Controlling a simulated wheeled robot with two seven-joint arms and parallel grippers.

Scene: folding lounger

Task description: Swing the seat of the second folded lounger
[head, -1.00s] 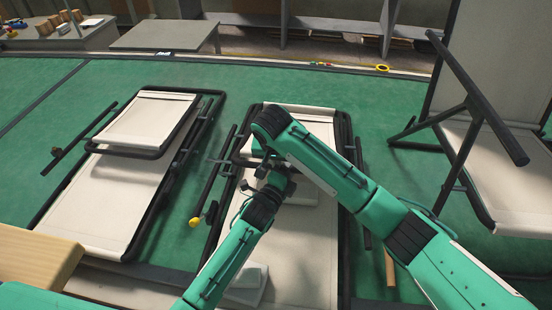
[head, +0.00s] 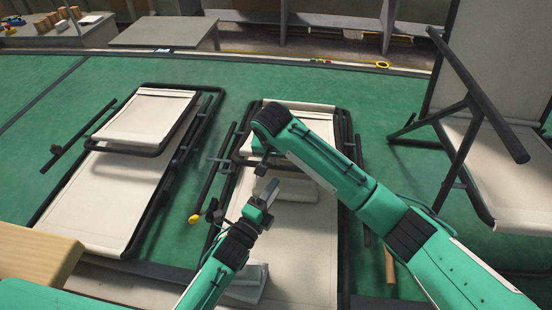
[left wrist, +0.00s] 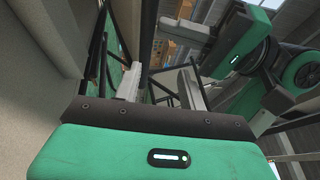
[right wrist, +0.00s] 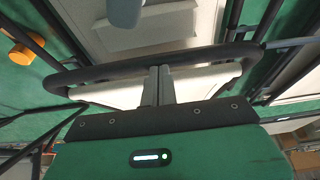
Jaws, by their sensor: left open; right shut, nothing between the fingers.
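The second folded lounger (head: 310,255) lies in the middle of the head view, a cream panel in a black tube frame. Its smaller seat panel (head: 305,107) lies on top at the far end, partly hidden by my right arm. My right gripper (right wrist: 157,72) is shut and empty, its fingers at the black seat tube (right wrist: 205,55) in the right wrist view; whether they touch is unclear. In the head view my right arm hides most of it. My left gripper (head: 270,190) is open and empty above the lounger, closer to me. Its parted fingers show in the left wrist view (left wrist: 160,85).
Another folded lounger (head: 105,195) lies to the left. An unfolded lounger (head: 500,165) stands at the right. A yellow-capped bar (head: 195,219) lies between the folded ones. A wooden block (head: 35,262) is at the lower left.

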